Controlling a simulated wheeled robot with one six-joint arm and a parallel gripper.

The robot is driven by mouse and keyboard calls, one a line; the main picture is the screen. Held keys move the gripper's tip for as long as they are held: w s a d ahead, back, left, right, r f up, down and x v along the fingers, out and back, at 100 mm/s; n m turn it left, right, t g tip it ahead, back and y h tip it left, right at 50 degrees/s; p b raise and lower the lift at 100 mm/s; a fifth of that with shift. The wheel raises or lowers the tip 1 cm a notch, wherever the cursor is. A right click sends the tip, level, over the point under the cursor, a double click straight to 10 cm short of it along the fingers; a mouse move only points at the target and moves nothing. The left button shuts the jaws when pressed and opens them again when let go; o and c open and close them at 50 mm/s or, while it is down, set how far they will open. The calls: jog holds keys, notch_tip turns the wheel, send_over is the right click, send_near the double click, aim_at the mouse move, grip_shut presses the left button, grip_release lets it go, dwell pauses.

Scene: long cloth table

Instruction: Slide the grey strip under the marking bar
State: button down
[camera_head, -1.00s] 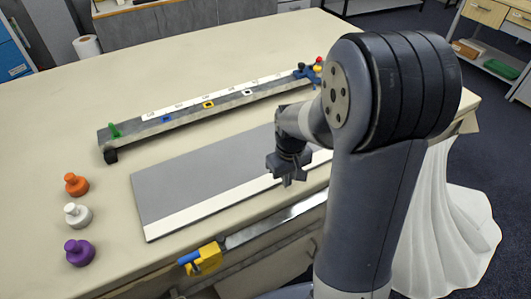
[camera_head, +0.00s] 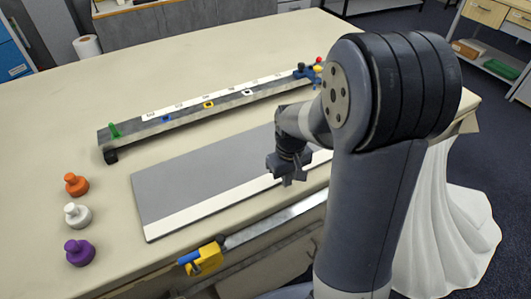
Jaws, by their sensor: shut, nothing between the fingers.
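The grey strip (camera_head: 200,178) lies flat on the cloth table, with a white band along its near edge. Its right end is hidden behind my arm. The marking bar (camera_head: 185,122) is a long grey bar behind the strip, with a white scale and small coloured square markers on it. A green peg (camera_head: 114,130) stands at its left end and coloured knobs (camera_head: 309,72) at its right end. A gap of bare table shows between strip and bar. My gripper (camera_head: 288,181) is shut and empty, pointing down over the right part of the strip; I cannot tell whether it touches.
Orange (camera_head: 76,184), white (camera_head: 77,215) and purple (camera_head: 79,252) knobbed weights stand left of the strip. A yellow and blue tool (camera_head: 204,260) is at the table's front edge, by a metal rail (camera_head: 275,221). The table (camera_head: 60,120) is clear at the far left.

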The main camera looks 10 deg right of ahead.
aim_at(256, 144)
jog(key=shift+f+b, duration=0.65)
jog(key=shift+f, duration=0.2)
dwell(0.3)
jog(key=shift+r, duration=0.25)
jog(key=shift+w, duration=0.1)
jog(key=shift+w+a+p, duration=0.7)
jog(key=shift+w+a, duration=0.25)
jog(key=shift+w, duration=1.95)
jog(key=shift+w+a+p, duration=0.75)
jog(key=shift+w+a, duration=0.25)
jog(key=shift+w, duration=1.95)
jog(key=shift+w+a+p, duration=0.7)
jog(key=shift+w+a, duration=0.25)
jog(key=shift+w, duration=1.95)
jog(key=shift+s+d+r+p, duration=0.1)
jog(key=shift+s+r+p, duration=0.1)
jog(key=shift+r+p, duration=0.6)
jog(key=shift+s+d+r+p, duration=0.15)
jog(key=shift+r+p, duration=0.2)
jog(key=shift+r, duration=0.8)
jog(key=shift+s+a+r+p, duration=0.1)
jog(key=shift+s+r+p, duration=0.1)
jog(key=shift+r+p, duration=0.6)
jog(key=shift+s+d+r, duration=0.1)
jog(key=shift+r, duration=0.2)
